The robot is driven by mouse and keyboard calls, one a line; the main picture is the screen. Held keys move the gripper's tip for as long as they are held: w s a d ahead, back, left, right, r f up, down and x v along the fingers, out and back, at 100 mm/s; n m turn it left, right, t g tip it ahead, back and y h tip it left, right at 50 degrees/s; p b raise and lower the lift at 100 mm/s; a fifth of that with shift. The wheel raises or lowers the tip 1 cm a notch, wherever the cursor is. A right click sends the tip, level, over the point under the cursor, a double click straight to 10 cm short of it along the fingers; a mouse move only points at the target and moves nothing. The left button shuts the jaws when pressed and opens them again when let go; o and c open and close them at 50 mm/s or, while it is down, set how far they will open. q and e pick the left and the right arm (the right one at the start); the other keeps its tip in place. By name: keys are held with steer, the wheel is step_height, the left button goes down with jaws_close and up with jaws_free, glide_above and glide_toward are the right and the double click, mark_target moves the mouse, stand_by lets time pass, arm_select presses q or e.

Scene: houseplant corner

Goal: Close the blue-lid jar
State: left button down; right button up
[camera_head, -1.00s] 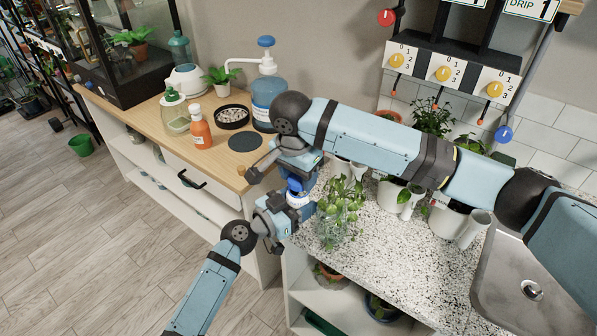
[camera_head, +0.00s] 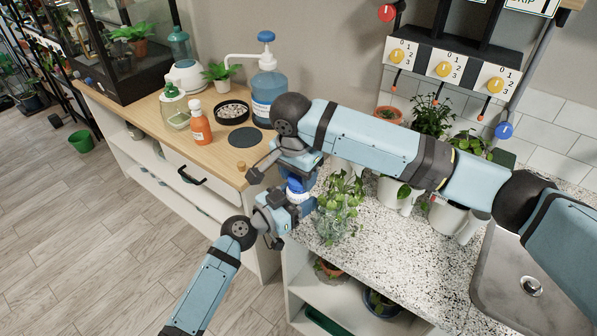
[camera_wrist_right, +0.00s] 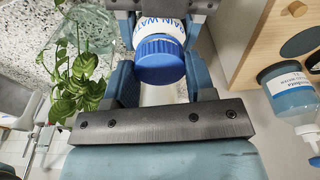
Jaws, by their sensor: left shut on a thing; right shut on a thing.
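The blue-lid jar (camera_head: 297,196) is a small white jar with a label reading "RAIN WAT…" in the right wrist view (camera_wrist_right: 160,30). Its blue lid (camera_wrist_right: 158,62) sits on the jar's mouth; whether it is fully seated I cannot tell. My left gripper (camera_head: 290,206) is shut on the jar's body, near the counter's left edge. My right gripper (camera_head: 298,181) comes from above, shut on the lid, with a finger on each side of it in the right wrist view (camera_wrist_right: 160,70). The fingers partly hide the jar in the head view.
A leafy plant in a glass vase (camera_head: 335,222) stands close right of the jar. White pots line the speckled counter (camera_head: 385,245), with a sink (camera_head: 530,270) at right. The wooden top (camera_head: 160,118) holds an orange bottle (camera_head: 199,125) and a blue pump bottle (camera_head: 267,88).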

steer(key=m, duration=0.6)
steer(key=shift+a+m+g+h, duration=0.1)
steer(key=shift+m+g+h, duration=0.2)
steer(key=shift+m+g, duration=0.1)
steer(key=m, duration=0.6)
steer(key=shift+w+g, duration=0.15)
steer(key=shift+g, duration=0.15)
steer(key=o, duration=0.9)
steer(key=shift+r, duration=2.3)
